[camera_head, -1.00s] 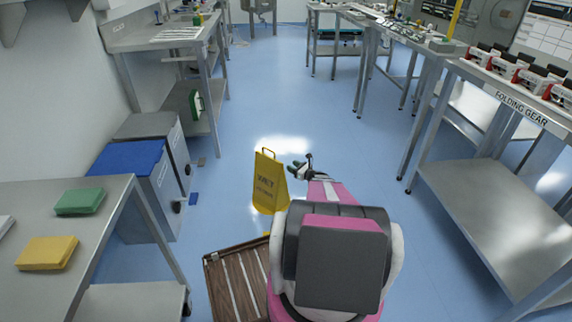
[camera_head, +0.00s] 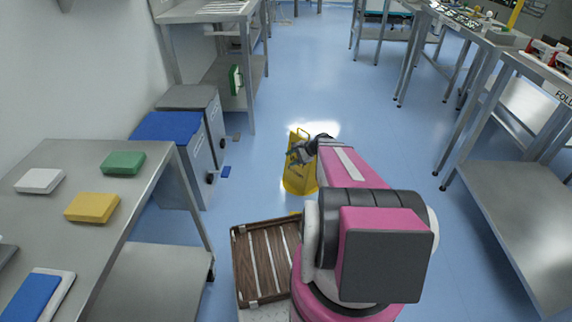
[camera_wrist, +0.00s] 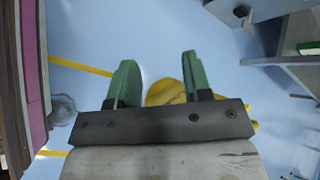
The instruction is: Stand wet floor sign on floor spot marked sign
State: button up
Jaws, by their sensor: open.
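The yellow wet floor sign (camera_head: 296,184) stands upright on the blue floor ahead of me in the head view, its upper part partly covered by my gripper (camera_head: 298,154). In the wrist view, my gripper (camera_wrist: 160,60) is open with two green fingers spread apart. Part of the yellow sign (camera_wrist: 165,92) shows between and beyond the fingers, low in the gap; I cannot tell whether they touch. Yellow floor tape (camera_wrist: 82,65) runs at the left of the wrist view. No readable floor mark named sign shows.
A brown slatted crate (camera_head: 240,265) sits near my base. A steel table (camera_head: 140,190) with coloured pads and a blue-lidded bin (camera_head: 170,128) stand at left. Steel benches (camera_head: 520,200) stand at right.

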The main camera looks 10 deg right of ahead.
jog(key=s+a+r+n+g+h, duration=0.2)
jog(key=s+a+r+n+h, duration=0.1)
jog(key=s+r+n+h, duration=0.1)
jog(key=s+a+r+n+g+h, duration=0.1)
jog(key=s+a+r+n+h, duration=0.2)
jog(key=s+n, duration=0.6)
notch_tip(320, 180, up, 4)
jog(key=shift+s+a+f+g+h, duration=0.1)
jog(key=shift+s+a+g+h, duration=0.3)
jog(key=shift+s+h, duration=0.6)
jog(key=shift+w+d, duration=0.1)
jog(key=shift+w, duration=0.1)
